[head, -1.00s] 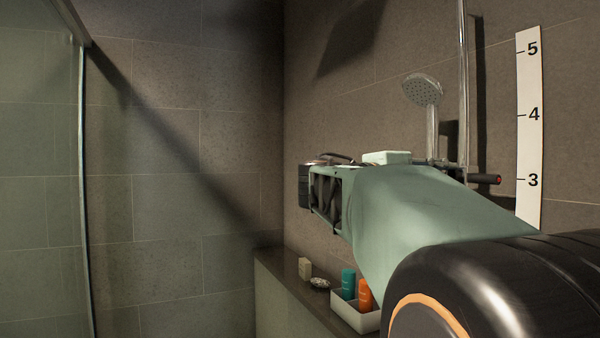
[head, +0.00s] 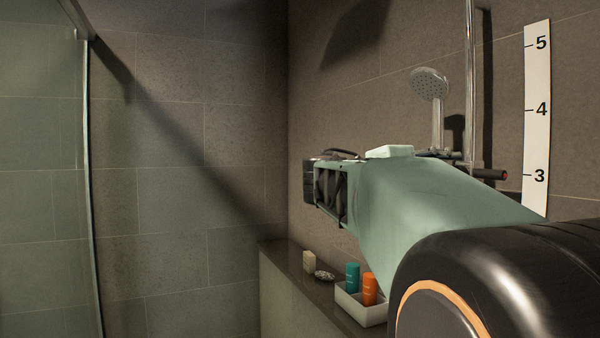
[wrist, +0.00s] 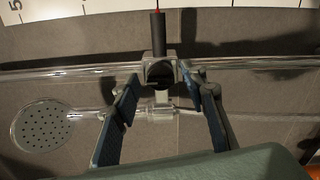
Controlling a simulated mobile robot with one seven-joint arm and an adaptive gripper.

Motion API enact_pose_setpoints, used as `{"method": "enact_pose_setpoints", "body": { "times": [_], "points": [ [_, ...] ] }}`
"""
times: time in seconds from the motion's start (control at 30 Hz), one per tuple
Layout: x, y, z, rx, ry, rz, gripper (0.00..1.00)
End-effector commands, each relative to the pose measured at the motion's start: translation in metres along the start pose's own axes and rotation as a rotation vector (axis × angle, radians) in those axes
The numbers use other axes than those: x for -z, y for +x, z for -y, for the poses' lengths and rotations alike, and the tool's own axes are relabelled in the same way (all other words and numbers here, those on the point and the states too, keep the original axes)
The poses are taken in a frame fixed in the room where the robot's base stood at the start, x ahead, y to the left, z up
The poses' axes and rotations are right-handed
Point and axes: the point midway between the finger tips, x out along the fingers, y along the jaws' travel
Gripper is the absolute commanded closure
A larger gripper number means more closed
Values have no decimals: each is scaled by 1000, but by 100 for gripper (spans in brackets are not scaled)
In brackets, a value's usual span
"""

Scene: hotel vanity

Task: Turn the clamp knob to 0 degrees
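The clamp (wrist: 160,70) sits on the shiny rail in the upper middle of the wrist view. It has a dark round knob face and a black handle (wrist: 158,34) with a red tip pointing at the picture's top. In the head view the black handle (head: 490,174) with its red end sticks out right of the rail. My gripper (wrist: 161,82) is open, with one blue-padded finger on each side of the clamp's lower part. I see gaps beside the knob; contact cannot be told.
The shower head (head: 429,84) hangs by the rail (head: 470,60); it also shows in the wrist view (wrist: 42,126). A numbered white scale (head: 537,120) is on the wall. Bottles in a white tray (head: 362,308) stand on the ledge below my arm. A glass panel (head: 45,180) is at left.

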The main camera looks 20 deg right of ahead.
Motion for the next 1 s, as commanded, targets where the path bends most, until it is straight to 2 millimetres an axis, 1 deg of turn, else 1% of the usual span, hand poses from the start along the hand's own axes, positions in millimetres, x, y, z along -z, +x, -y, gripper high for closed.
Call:
{"method": "enact_pose_setpoints", "body": {
  "times": [0.27,0.37,0.47,0.7,0.8,1.0],
  "points": [
    [0,0,0,1,1,0,58],
    [-1,0,-6,0,2,0,58],
    [-3,0,-17,0,5,0,58],
    [-13,0,-61,-6,7,0,58],
    [-17,0,-76,-7,8,1,58],
    [-21,0,-94,-5,4,2,58]
  ]
}}
